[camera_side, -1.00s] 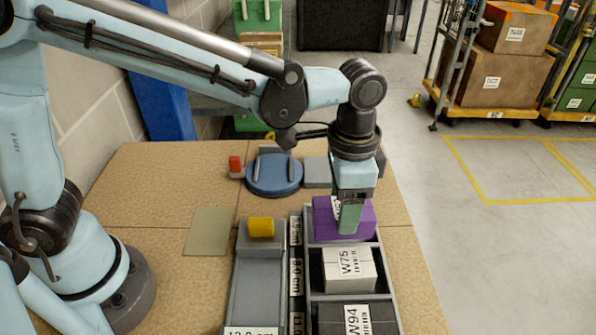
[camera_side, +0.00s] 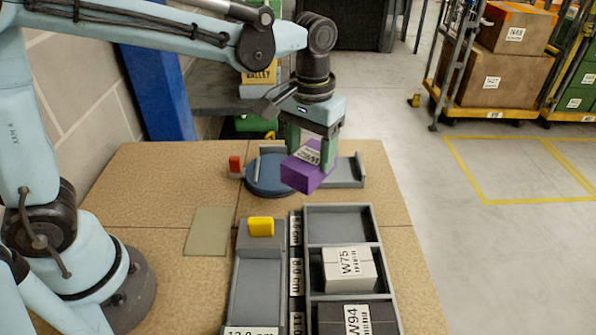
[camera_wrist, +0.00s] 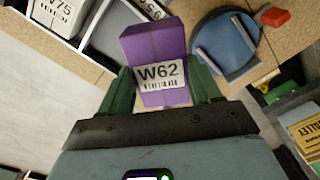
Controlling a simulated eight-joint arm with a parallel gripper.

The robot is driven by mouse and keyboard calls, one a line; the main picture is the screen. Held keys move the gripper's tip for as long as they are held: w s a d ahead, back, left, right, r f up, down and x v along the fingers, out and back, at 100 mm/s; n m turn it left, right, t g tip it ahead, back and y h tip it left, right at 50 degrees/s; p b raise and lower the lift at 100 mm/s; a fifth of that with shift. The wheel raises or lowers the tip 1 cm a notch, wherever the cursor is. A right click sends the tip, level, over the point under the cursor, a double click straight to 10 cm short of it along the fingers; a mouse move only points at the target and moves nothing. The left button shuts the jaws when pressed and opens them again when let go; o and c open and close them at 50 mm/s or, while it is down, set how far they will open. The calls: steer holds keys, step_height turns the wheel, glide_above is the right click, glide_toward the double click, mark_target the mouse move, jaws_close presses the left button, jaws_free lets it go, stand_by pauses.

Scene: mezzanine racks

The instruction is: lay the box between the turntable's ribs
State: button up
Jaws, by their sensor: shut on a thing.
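My gripper (camera_side: 312,147) is shut on the purple box (camera_side: 304,175), which has a white label. The wrist view shows the box (camera_wrist: 158,50) between the two green fingers, with its label reading W62. The box is held up in the air, tilted in the side view, in front of the right part of the blue turntable (camera_side: 262,184). The turntable (camera_wrist: 238,66) also shows in the wrist view, with two grey ribs on its top. In the side view the box and gripper hide the turntable's right part; the left rib (camera_side: 257,168) shows.
A grey tray (camera_side: 346,183) stands right of the turntable. A red block (camera_side: 235,163) is at its left. The compartment rack (camera_side: 338,210) has an empty top compartment; below it are the W75 box (camera_side: 348,268) and W94 box (camera_side: 357,320). A yellow block (camera_side: 261,227) sits on the grey chute.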

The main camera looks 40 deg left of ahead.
steer(key=w+a+f+n, duration=0.1)
steer(key=w+a+n, duration=0.1)
steer(key=a+n, duration=0.8)
steer(key=shift+w+a+f+m, duration=0.1)
steer(key=shift+a+f+m, duration=0.4)
steer(key=shift+f, duration=0.55)
steer(key=shift+w+a+f+m, duration=0.1)
steer(key=shift+a+f+m, duration=0.3)
steer(key=shift+f, duration=0.6)
steer(key=shift+a+f+m, duration=0.4)
steer(key=shift+a+f, duration=0.15)
steer(key=shift+f, duration=0.5)
steer(key=shift+f, duration=0.4)
steer(key=o, duration=1.2)
steer(key=shift+r, duration=0.1)
step_height(320, 180, up, 12)
steer(key=shift+f, duration=0.1)
